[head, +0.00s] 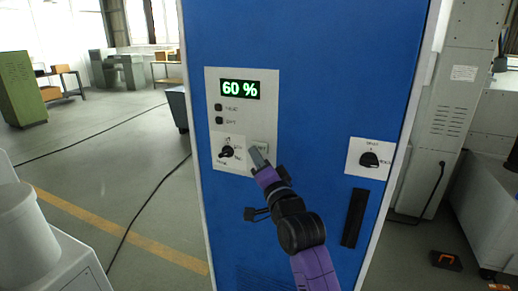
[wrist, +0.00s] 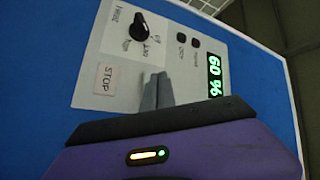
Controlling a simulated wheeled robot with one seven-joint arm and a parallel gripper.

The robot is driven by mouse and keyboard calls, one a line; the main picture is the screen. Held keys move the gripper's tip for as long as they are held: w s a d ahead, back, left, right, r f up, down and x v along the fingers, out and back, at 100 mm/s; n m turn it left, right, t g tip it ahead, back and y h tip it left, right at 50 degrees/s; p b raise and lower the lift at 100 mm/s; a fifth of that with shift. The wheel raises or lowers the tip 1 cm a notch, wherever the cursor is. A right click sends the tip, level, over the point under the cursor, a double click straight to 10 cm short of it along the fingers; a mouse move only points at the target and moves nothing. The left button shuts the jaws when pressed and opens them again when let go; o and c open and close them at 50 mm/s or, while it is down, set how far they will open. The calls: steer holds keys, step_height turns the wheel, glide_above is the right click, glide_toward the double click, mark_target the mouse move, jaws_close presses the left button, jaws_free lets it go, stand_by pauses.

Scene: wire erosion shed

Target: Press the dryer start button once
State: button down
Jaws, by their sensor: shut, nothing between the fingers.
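A blue cabinet (head: 310,70) carries a pale control panel (head: 242,95) with a lit green "60 %" display (head: 240,89), which also shows in the wrist view (wrist: 215,77). Below the display are two small black buttons (head: 219,107) (head: 219,120); their labels are too small to read surely. They also show in the wrist view (wrist: 181,38) (wrist: 194,43). Lower down are a black rotary knob (head: 226,151) and a plate reading STOP (wrist: 105,78). My gripper (head: 259,157) is shut and empty, its tips in front of the panel's lower right. I cannot tell whether they touch it.
A second black knob (head: 369,160) on a white plate and a dark vertical handle (head: 354,218) are on the cabinet's right side. Cables (head: 135,215) lie on the floor at left. A white machine (head: 40,250) stands front left.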

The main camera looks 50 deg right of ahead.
steer(key=shift+d, duration=0.15)
stand_by(0.5)
steer(key=shift+w+d, duration=0.15)
steer(key=shift+d, duration=0.15)
steer(key=shift+w+d, duration=0.15)
steer(key=shift+d, duration=0.2)
stand_by(0.7)
steer(key=shift+a, duration=0.15)
steer(key=shift+s+a+p, duration=0.3)
steer(key=shift+a, duration=0.3)
steer(key=a, duration=0.1)
steer(key=s+a, duration=0.1)
steer(key=a, duration=0.2)
steer(key=shift+s+a, duration=0.35)
stand_by(0.3)
